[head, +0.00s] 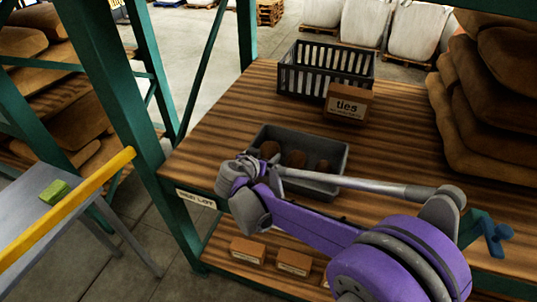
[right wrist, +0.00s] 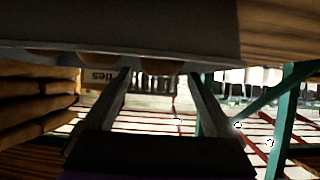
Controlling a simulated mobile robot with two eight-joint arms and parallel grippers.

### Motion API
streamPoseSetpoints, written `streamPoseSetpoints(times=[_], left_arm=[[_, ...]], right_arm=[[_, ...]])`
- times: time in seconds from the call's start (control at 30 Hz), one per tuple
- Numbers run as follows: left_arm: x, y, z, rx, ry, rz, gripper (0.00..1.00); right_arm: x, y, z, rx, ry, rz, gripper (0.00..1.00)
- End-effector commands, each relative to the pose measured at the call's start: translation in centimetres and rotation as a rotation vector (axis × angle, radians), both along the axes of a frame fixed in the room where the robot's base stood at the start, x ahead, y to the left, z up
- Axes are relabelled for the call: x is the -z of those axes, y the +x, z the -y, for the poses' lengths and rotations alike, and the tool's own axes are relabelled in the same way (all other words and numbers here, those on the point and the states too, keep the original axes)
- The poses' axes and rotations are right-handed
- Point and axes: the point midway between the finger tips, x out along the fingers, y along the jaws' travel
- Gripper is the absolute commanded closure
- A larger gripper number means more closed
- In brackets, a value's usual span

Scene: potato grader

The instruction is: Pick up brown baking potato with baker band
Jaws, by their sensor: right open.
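Three brown potatoes lie in a grey tray (head: 342,160) on the wooden shelf: a left one (head: 269,149), a middle one (head: 296,158) and a right one (head: 322,166). I cannot make out a baker band on any of them. My right gripper (head: 243,170) is at the tray's front left corner, its fingertips hard to make out in the head view. In the right wrist view, which looks upside down, the open, empty fingers (right wrist: 163,85) point toward the tray (right wrist: 150,32); potato edges (right wrist: 160,66) show past its rim. My left gripper is not in view.
A cardboard box marked "ties" (head: 347,103) stands behind the tray, before a dark slatted crate (head: 325,70). Stacked brown sacks (head: 480,110) fill the right. A green post (head: 115,100) stands left. Small boxes (head: 248,250) sit on the shelf below. The board left of the tray is clear.

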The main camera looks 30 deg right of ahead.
Motion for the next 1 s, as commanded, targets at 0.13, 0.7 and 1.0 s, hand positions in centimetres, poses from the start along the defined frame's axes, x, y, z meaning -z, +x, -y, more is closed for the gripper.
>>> streamPoseSetpoints(times=[0.13,0.7,1.0], left_arm=[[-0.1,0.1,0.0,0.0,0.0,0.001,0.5],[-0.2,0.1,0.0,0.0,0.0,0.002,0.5],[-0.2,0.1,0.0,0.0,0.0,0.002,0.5]], right_arm=[[0.8,0.9,1.0,0.001,0.0,0.0,0.1],[2.7,3.0,3.4,-0.001,0.0,0.0,0.18],[2.7,3.0,3.4,-0.001,0.0,0.0,0.72]])
